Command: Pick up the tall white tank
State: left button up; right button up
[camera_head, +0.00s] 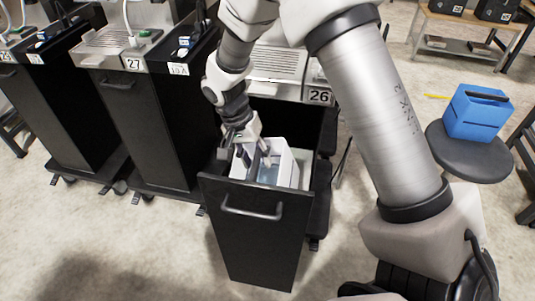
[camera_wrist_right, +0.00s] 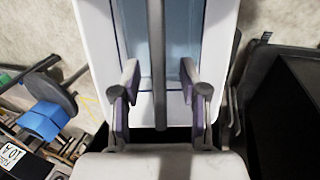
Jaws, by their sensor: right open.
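The tall white tank (camera_head: 284,171) stands in the pulled-out black drawer (camera_head: 255,233) under the number 26 station. Its top is open, with a pale blue inside. My right gripper (camera_head: 249,157) is open at the tank's top and hides part of its rim. In the right wrist view the tank's white wall (camera_wrist_right: 99,40) shows beyond the fingers. A grey bar (camera_wrist_right: 157,45) across the tank, like a handle, runs between the two open fingers (camera_wrist_right: 160,82), with a gap on each side. My left gripper is not in view.
Closed black cabinets stand to the left, one marked 27 (camera_head: 133,64), with trays and bottles on top. A blue box (camera_head: 474,115) sits on a round dark stool (camera_head: 440,150) at right. A wooden bench (camera_head: 465,20) is at the back right. The floor before the drawer is clear.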

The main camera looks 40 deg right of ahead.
jog(key=shift+r, duration=0.1)
grip_shut()
